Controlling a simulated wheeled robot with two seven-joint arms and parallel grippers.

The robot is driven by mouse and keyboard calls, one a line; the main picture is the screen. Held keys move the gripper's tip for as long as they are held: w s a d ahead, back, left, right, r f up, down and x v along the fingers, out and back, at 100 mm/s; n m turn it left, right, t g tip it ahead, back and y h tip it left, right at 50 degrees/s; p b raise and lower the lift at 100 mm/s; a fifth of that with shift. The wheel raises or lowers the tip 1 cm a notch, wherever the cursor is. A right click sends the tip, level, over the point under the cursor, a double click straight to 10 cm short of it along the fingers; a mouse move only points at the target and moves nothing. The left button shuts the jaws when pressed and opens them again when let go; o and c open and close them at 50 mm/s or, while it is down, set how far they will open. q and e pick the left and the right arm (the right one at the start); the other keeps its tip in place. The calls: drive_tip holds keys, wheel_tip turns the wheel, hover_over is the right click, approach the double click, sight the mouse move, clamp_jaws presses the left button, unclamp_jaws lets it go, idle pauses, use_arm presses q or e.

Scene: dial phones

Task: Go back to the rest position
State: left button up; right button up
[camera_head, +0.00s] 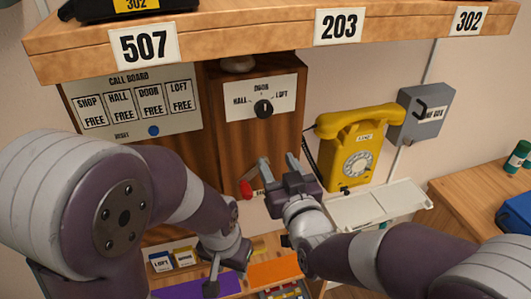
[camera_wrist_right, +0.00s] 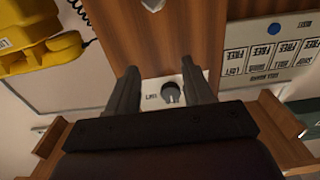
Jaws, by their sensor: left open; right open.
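My left gripper (camera_head: 226,268) is low in the middle of the head view, above the desk tray area, pointing down. Its fingers are partly hidden and seem to hold nothing. My right gripper (camera_head: 279,164) is in front of the wooden panel, left of the yellow dial phone (camera_head: 352,150), with its fingers apart and empty. In the right wrist view the right gripper's two fingers (camera_wrist_right: 160,90) stand apart, with a small dark round fitting (camera_wrist_right: 171,93) on a white plate visible between them. I cannot tell the distance to it.
An overhead shelf (camera_head: 260,35) carries labels 507, 203 and 302. The call board (camera_head: 130,104) and a selector dial (camera_head: 263,109) are on the back wall. A grey box (camera_head: 421,114) hangs at right. An orange card (camera_head: 274,271) and a purple card (camera_head: 210,286) lie below.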

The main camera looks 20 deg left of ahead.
drive_tip(key=shift+v, duration=1.2)
drive_tip(key=s+d+f+g+h, duration=0.2)
drive_tip(key=f+g, duration=0.1)
drive_tip(key=f, duration=0.3)
drive_tip(key=s+d+f+g+h, duration=0.2)
drive_tip(key=f+g, duration=0.1)
drive_tip(key=f, duration=0.2)
drive_tip(key=s+d+f+m+g+h, duration=0.2)
drive_tip(key=d, duration=0.6)
drive_tip(key=s+d+f+m+g+h, duration=0.2)
drive_tip(key=s+d+g, duration=0.1)
drive_tip(key=d, duration=0.5)
drive_tip(key=s+d+f+m+g+h, duration=0.2)
drive_tip(key=s+d, duration=0.1)
drive_tip(key=d, duration=0.6)
drive_tip(key=shift+s+m+g, duration=0.2)
drive_tip(key=shift+m+g, duration=0.1)
